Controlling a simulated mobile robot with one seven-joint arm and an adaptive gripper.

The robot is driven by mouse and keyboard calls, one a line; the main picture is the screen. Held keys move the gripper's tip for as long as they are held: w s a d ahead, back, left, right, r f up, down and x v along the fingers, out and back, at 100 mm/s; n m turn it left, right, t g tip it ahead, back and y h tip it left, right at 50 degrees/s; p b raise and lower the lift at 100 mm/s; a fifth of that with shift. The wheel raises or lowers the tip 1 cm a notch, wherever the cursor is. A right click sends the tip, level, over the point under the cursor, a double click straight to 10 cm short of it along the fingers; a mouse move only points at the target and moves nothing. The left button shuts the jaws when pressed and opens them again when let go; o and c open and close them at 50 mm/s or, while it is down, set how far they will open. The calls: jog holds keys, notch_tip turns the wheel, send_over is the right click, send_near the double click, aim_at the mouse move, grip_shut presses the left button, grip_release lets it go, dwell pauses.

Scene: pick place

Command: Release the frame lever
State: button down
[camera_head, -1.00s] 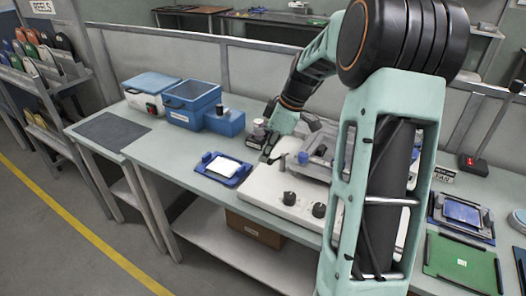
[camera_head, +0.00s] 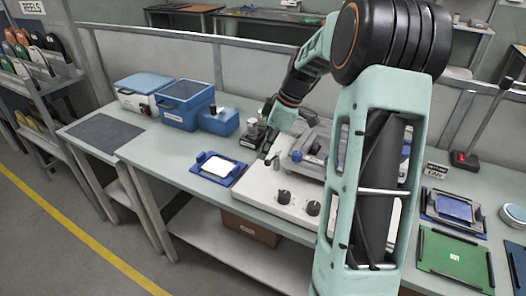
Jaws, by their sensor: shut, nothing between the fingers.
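A white machine base (camera_head: 262,196) with dark knobs stands on the bench, with a grey frame (camera_head: 303,163) on top. My arm hides the machine's right part. A small light upright peg (camera_head: 277,165) stands near the frame's left end; I cannot tell whether it is the frame lever. My gripper (camera_head: 267,157) is at the machine's back left corner, beside the peg and pointing down. Its fingers are shut and look empty. Whether they touch anything is too small to tell.
A blue fixture with a white sheet (camera_head: 216,167) lies left of the machine. Blue bins (camera_head: 188,104) stand at the back left. A dark device (camera_head: 251,136) stands close behind my gripper. A green board (camera_head: 455,262) lies at the right. The bench's left front is clear.

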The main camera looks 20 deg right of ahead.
jog(key=shift+a, duration=0.1)
jog(key=shift+w+a+r, duration=0.1)
jog(key=shift+w+a, duration=0.1)
jog(key=shift+a, duration=0.1)
notch_tip(320, 180, up, 10)
jog(key=p, duration=0.1)
jog(key=shift+d, duration=0.2)
dwell(0.3)
